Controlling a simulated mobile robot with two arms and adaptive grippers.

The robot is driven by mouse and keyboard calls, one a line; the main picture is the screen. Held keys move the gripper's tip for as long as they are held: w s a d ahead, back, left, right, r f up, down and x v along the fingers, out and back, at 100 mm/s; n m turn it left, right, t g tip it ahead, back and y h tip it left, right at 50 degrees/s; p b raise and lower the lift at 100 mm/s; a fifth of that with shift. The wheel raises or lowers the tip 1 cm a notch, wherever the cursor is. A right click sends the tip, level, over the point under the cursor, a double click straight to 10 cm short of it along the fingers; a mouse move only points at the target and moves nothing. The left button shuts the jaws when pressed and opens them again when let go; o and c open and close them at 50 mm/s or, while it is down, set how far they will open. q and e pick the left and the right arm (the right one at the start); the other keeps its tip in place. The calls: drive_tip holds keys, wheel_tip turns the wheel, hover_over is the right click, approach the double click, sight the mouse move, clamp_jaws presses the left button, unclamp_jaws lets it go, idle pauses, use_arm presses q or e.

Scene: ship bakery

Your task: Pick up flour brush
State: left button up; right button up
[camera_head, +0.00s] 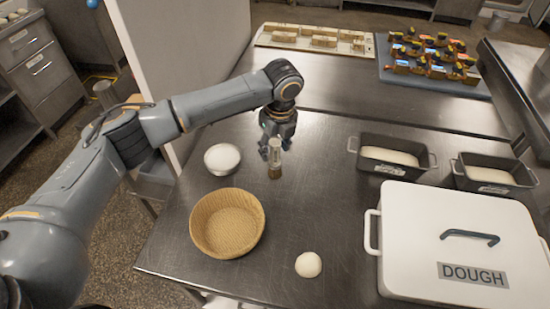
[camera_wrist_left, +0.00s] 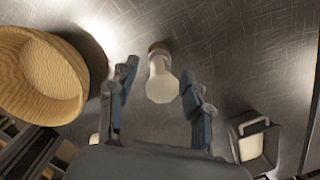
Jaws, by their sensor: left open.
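The flour brush (camera_head: 275,171) stands upright on the steel table, with a pale handle on top and a brown lower end. My left gripper (camera_head: 274,148) comes down over it from above, open, with its fingers on either side of the handle's upper part. In the left wrist view the brush (camera_wrist_left: 161,84) lies between the two open fingers (camera_wrist_left: 158,82), with gaps visible on both sides. The fingers do not appear closed on it. My right gripper is not in view.
A bowl of white flour (camera_head: 222,158) and a round wicker basket (camera_head: 205,243) stand left of the brush. A dough ball (camera_head: 308,264) lies in front. Two loaf tins (camera_head: 369,163) (camera_head: 520,185) and a white DOUGH box (camera_head: 404,270) are at right. Trays (camera_head: 362,46) (camera_head: 392,76) stand behind.

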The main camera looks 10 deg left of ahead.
use_arm(q)
drive_tip(key=shift+w+a+f, duration=0.1)
drive_tip(key=shift+a+f, duration=0.05)
drive_tip(key=shift+f, duration=0.8)
clamp_jaws()
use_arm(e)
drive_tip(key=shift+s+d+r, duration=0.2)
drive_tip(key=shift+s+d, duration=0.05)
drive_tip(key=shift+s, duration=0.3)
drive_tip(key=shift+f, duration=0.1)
